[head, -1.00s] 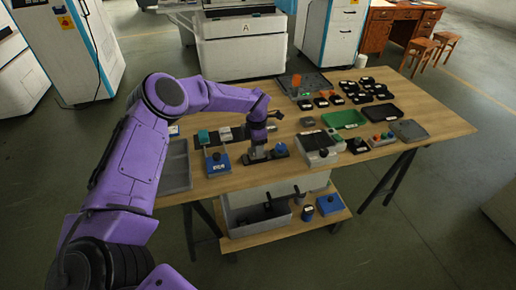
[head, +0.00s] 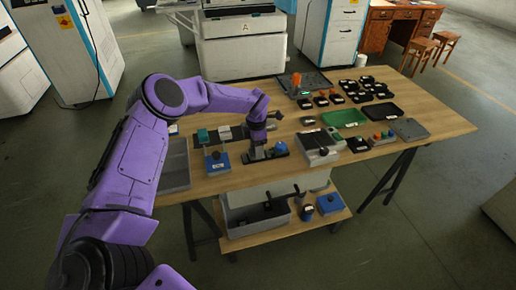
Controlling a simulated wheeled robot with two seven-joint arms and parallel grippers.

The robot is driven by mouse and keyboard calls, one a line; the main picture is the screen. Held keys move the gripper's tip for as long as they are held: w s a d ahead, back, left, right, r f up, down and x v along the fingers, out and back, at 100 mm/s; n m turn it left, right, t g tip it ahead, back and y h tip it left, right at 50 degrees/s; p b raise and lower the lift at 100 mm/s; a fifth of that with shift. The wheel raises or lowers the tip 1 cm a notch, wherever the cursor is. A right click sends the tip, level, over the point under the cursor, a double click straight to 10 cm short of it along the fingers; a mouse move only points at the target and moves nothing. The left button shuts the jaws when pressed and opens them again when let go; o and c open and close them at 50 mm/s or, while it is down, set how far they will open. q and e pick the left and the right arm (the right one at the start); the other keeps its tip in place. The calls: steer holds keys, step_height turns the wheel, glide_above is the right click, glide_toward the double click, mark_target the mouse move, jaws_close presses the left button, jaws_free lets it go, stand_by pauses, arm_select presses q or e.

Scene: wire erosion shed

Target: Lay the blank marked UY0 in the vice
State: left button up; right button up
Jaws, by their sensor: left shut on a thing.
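My left gripper (head: 257,148) points down over the left half of the table, low at a small grey vice (head: 266,156) with a blue part at its right end. The gripper is shut on a small blank, mostly hidden by the fingers and wrist. Its marking cannot be read at this size. I cannot tell whether the blank touches the vice. Several small dark blanks with pale labels (head: 367,80) lie in groups at the back right of the table. My right gripper is not in view.
A blue-based device (head: 217,161) stands close left of the vice, and a grey box-like device (head: 317,144) close right. Behind are a green tray (head: 344,118) and a dark tray (head: 382,112). A grey bin (head: 236,220) sits on the lower shelf. Bare wood shows at the table's right end.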

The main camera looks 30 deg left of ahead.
arm_select(q)
steer(key=shift+f, duration=0.25)
steer(key=o, duration=1.8)
steer(key=shift+r+p, duration=1.9)
steer(key=shift+r, duration=1.6)
